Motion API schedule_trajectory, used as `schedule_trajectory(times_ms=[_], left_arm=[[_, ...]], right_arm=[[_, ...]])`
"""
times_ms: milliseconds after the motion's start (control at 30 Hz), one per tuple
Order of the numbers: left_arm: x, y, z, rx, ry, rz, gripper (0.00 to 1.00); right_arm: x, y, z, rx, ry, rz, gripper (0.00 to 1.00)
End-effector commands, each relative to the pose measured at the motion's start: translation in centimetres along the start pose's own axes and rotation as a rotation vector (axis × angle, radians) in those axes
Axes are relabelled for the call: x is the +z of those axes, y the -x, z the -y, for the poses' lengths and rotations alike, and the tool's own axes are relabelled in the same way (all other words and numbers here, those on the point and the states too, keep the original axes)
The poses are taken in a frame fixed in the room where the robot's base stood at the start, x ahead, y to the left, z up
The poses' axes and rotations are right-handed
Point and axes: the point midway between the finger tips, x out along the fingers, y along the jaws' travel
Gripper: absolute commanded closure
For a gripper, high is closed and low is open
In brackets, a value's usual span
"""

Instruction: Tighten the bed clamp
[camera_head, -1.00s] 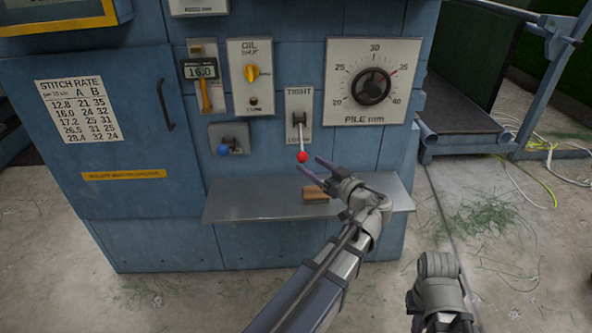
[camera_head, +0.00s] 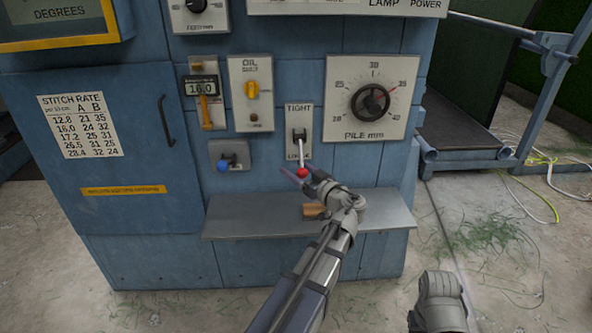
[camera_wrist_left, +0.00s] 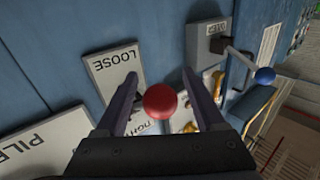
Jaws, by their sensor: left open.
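The bed clamp lever (camera_head: 301,150) hangs down from a plate (camera_head: 298,117) marked TIGHT at the top and LOOSE at the bottom. Its red ball knob (camera_head: 302,173) is at the lower end, so the lever points to LOOSE. My left gripper (camera_head: 297,177) is open at the knob. In the left wrist view, the red knob (camera_wrist_left: 160,101) shows between the two spread fingers (camera_wrist_left: 159,74). I cannot tell whether a finger touches it. My right gripper is not in view; only a grey part of my own shows at lower right.
A blue-knobbed lever (camera_head: 223,165) sits left of the clamp plate. A pile dial (camera_head: 371,101) is to its right. A grey shelf (camera_head: 250,217) juts out below, with a small wooden block (camera_head: 315,211) on it. Yellow and white cables (camera_head: 545,180) lie on the floor at right.

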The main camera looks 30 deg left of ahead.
Motion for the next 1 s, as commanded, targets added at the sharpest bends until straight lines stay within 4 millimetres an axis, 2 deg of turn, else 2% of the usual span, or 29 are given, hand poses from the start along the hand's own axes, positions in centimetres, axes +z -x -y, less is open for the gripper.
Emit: schedule_trajectory(times_ms=[233, 833, 1000], left_arm=[[0.0, -0.03, 0.0, 0.0, 0.0, 0.0, 0.3], [0.01, 0.0, 0.0, 0.0, 0.0, 0.0, 0.98], [0.01, 0.0, 0.0, 0.0, 0.0, 0.0, 1.0]], right_arm=[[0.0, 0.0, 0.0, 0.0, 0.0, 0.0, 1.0], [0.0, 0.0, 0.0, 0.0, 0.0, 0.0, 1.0], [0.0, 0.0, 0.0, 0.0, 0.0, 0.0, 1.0]])
